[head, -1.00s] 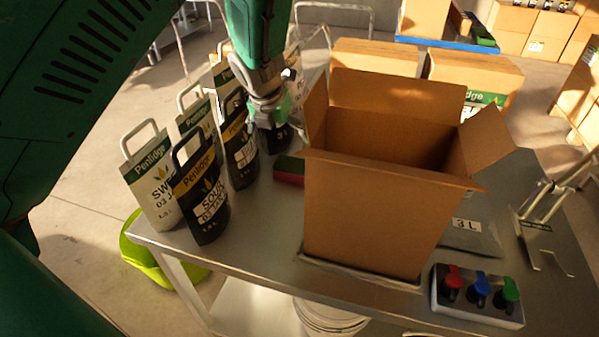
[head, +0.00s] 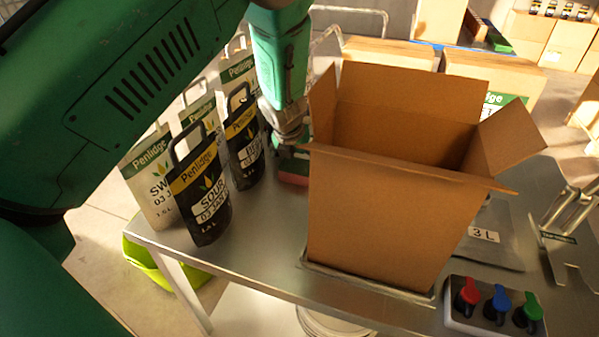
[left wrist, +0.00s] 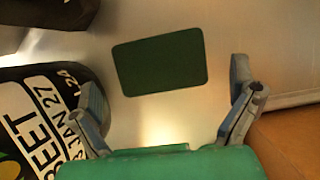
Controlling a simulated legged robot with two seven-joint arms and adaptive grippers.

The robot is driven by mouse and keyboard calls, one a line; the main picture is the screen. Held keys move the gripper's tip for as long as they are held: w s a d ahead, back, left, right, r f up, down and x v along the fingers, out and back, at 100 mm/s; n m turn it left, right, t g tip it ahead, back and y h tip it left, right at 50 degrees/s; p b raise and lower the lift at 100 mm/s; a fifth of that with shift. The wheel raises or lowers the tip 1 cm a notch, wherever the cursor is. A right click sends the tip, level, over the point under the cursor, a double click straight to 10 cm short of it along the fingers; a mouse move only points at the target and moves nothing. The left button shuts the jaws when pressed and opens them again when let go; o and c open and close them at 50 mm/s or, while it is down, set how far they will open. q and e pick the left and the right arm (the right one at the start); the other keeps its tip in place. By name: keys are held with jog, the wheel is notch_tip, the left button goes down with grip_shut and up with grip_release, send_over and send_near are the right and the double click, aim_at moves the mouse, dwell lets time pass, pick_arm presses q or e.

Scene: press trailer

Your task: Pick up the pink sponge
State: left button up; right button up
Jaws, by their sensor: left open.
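The pink sponge (head: 293,179) lies on the metal table, just left of the open cardboard box. It has a dark green top layer, which shows as a dark green rectangle in the left wrist view (left wrist: 160,64). My left gripper (head: 290,150) points down at the sponge and partly covers it in the head view. In the left wrist view its two fingers are spread wide, with the sponge beyond and between them and nothing held. Whether the fingers touch the sponge cannot be told. My right gripper is not in view.
Several Penlidge bags (head: 200,190) stand left of the sponge, one close to a finger in the left wrist view (left wrist: 40,125). The tall open cardboard box (head: 380,215) stands close on the right. A box with three coloured knobs (head: 495,307) sits at the front right.

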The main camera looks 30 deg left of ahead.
aim_at(299, 166)
pick_arm(q)
jog(key=x, duration=0.3)
jog(key=shift+d+f, duration=0.2)
jog(key=shift+f, duration=0.15)
jog(key=shift+w+a+f, duration=0.1)
jog(key=shift+w+f, duration=0.05)
jog(key=shift+f, duration=0.15)
jog(key=shift+a+f, duration=0.1)
jog(key=shift+a, duration=0.05)
jog(key=c, duration=0.5)
